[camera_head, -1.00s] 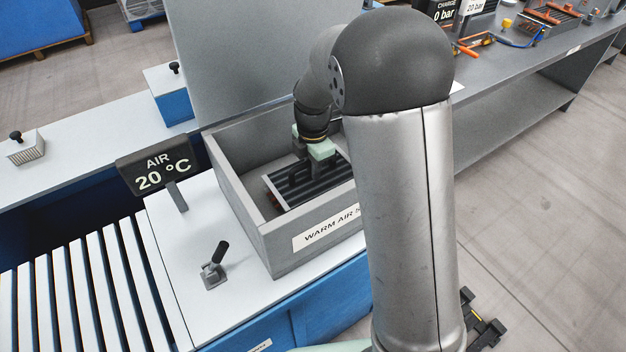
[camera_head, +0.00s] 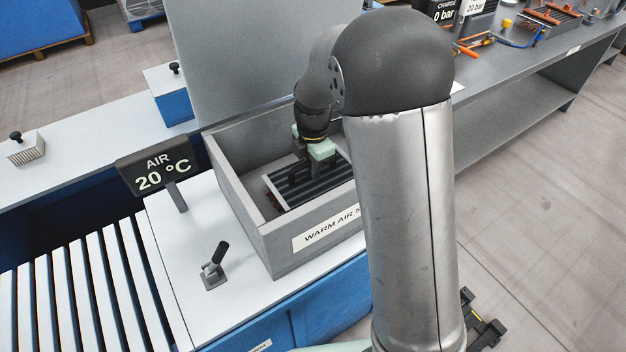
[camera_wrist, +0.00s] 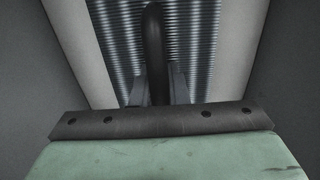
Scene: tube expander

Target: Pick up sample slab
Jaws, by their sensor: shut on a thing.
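The sample slab (camera_head: 327,178) is a dark finned block with pale side strips and a black handle. It lies inside a grey open box labelled "WARM AIR" (camera_head: 262,236). My gripper (camera_head: 303,172) reaches down into the box and is shut on the slab's handle. In the wrist view the handle (camera_wrist: 153,45) rises between my gripper's two dark fingers (camera_wrist: 160,88), with the ridged slab (camera_wrist: 195,45) beneath. In the head view my arm hides the right part of the box and of the slab. I cannot tell any gap between slab and box floor.
The box walls surround my gripper, and a grey panel (camera_head: 235,60) stands behind. An "AIR 20 °C" sign (camera_head: 158,168) and a black lever (camera_head: 216,262) stand left of the box. White slats (camera_head: 75,300) lie at lower left. A bench (camera_head: 510,75) with tools runs at upper right.

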